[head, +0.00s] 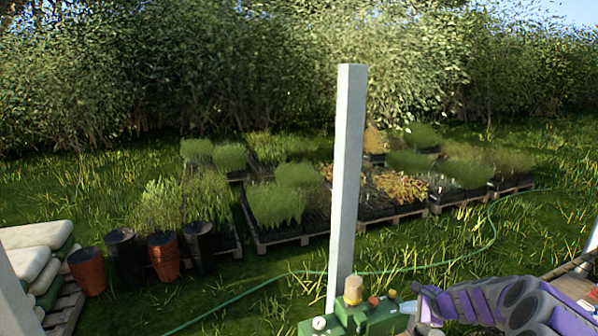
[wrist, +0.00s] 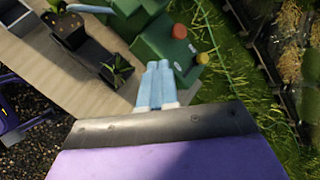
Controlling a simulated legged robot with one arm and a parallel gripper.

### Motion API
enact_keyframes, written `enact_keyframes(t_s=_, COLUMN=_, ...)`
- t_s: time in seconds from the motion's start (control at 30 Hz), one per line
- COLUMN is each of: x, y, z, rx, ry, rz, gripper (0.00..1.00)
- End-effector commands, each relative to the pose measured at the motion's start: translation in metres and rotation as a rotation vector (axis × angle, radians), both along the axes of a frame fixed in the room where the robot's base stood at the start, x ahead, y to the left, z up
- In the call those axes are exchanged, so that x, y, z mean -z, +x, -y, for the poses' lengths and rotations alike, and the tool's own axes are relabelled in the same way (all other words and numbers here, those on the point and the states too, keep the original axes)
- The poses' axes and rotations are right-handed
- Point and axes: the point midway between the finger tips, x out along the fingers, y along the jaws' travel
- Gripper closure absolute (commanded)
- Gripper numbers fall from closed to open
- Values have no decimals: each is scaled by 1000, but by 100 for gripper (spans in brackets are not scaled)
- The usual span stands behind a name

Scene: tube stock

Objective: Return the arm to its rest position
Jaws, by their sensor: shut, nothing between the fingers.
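My gripper (wrist: 158,84) shows in the wrist view with its light blue fingers together and nothing between them. It is over the edge of a pale bench top (wrist: 105,98), close to a green machine (wrist: 150,42) with a red knob and a yellow knob. I cannot tell whether the fingers touch anything. In the head view my purple arm reaches in at the lower right, just right of the green machine (head: 375,321). The fingertips cannot be made out clearly there.
A pale post (head: 346,185) rises behind the machine. In the wrist view, dark pots (wrist: 68,30) with small plants stand on the bench. Beyond lie a green hose (head: 440,264), pallets of seedling trays (head: 305,240), stacked pots (head: 163,256) and sacks (head: 35,258). Grass lies between.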

Motion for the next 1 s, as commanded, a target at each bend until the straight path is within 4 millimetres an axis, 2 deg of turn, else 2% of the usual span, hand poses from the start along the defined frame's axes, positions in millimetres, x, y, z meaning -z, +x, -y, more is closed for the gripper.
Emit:
enact_keyframes(t_s=0.37, x=-44, y=-29, z=-75, rx=-243, ry=-66, rz=29, gripper=100)
enact_keyframes(t_s=0.53, x=-71, y=-60, z=-122, rx=-421, ry=-128, rz=45, gripper=100)
enact_keyframes(t_s=0.63, x=-88, y=-94, z=-155, rx=-570, ry=-180, rz=51, gripper=100)
enact_keyframes(t_s=0.8, x=-109, y=-157, z=-197, rx=-814, ry=-284, rz=53, gripper=100)
enact_keyframes(t_s=1.0, x=-122, y=-239, z=-224, rx=-1078, ry=-414, rz=32, gripper=100)
